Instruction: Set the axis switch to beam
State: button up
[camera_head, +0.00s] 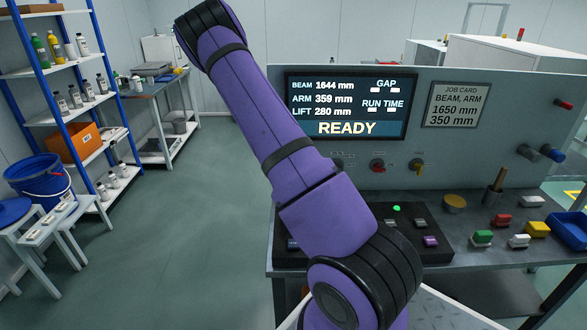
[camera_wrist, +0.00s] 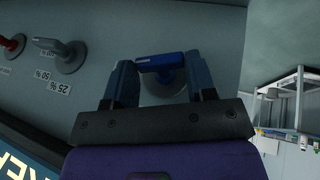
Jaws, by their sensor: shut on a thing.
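A blue-handled rotary switch (camera_wrist: 160,64) stands on the grey panel in the wrist view, near the panel's edge. I take it for the axis switch, but its position labels are not visible. My gripper (camera_wrist: 161,78) is shut on its handle, with one finger at each end of the blue bar. In the head view my purple arm hides the gripper and this switch. The display (camera_head: 346,106) reads BEAM 1644 mm, ARM 359 mm, LIFT 280 mm and READY. The job card (camera_head: 458,105) reads BEAM, ARM, 1650 mm, 350 mm.
A grey knob (camera_wrist: 66,55) with percent labels and a red knob (camera_wrist: 12,46) are beside the switch. A yellow-handled knob (camera_head: 417,165) sits under the display. A black button box (camera_head: 431,256) and loose coloured blocks lie on the console top. Shelving (camera_head: 50,119) stands left; the floor between is clear.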

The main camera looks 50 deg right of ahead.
jog(key=g+h, duration=0.2)
jog(key=n, duration=0.1)
jog(key=shift+w+a+f+g+h, duration=0.25)
jog(key=shift+w+a+g+h, duration=0.05)
jog(key=shift+w+g+h, duration=0.1)
jog(key=n+g+h, duration=0.1)
jog(key=h, duration=0.1)
jog(key=f+n+g+h, duration=0.1)
jog(key=g+h, duration=0.3)
jog(key=h, duration=0.1)
jog(key=shift+w+a+f+n, duration=0.2)
jog(key=shift+f+n, duration=0.1)
jog(key=shift+n, duration=0.1)
jog(key=shift+s+g, duration=0.1)
jog(key=shift+g, duration=0.2)
jog(key=o, duration=0.9)
jog(key=shift+o, duration=0.2)
jog(key=v, duration=1.1)
jog(key=shift+f, duration=0.2)
